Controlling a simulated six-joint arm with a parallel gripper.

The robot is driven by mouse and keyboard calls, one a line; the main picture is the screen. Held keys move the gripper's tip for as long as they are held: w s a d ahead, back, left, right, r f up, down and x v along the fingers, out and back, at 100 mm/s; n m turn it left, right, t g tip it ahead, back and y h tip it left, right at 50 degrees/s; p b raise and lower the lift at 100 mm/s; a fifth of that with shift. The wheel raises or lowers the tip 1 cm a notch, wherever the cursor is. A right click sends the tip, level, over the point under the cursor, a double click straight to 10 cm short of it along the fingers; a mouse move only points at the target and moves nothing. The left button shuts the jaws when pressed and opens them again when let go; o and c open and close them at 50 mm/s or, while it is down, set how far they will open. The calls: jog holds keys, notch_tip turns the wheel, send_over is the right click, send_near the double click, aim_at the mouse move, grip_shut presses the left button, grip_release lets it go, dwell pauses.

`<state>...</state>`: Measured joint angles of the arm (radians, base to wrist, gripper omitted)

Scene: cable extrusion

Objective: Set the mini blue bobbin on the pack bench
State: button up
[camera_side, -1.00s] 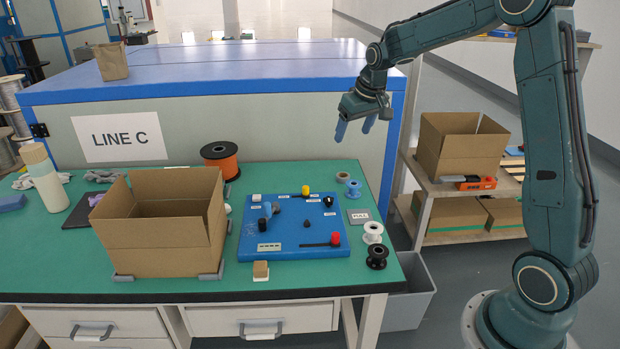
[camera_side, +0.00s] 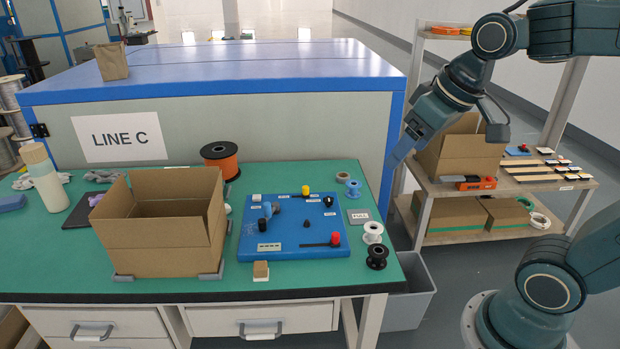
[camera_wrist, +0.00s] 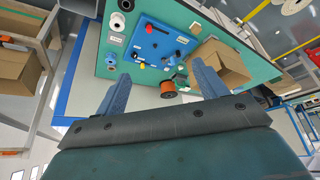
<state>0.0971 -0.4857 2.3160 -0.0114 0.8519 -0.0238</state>
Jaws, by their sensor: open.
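The mini blue bobbin (camera_side: 353,188) stands on the green-topped bench (camera_side: 65,265), near its right edge and behind the white and black spools. It also shows in the wrist view (camera_wrist: 111,61), left of my fingers. My gripper (camera_side: 396,158) is tilted in the air beyond the bench's right edge, above and to the right of the bobbin and apart from it. In the wrist view my gripper (camera_wrist: 159,70) has its two blue fingers wide apart, with nothing between them.
A blue control panel (camera_side: 325,243) with knobs lies mid-bench. An open carton (camera_side: 160,252) stands to its left. White (camera_side: 373,232) and black (camera_side: 377,257) spools are at the right edge; an orange spool (camera_side: 220,159) stands at the back. A shelf (camera_side: 470,199) with cartons is right.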

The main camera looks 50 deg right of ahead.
jog(key=s+a+f, duration=0.2)
jog(key=s, duration=0.5)
jog(key=shift+s+n, duration=0.2)
jog(key=shift+n, duration=0.2)
jog(key=shift+a+f, duration=0.1)
dwell(0.7)
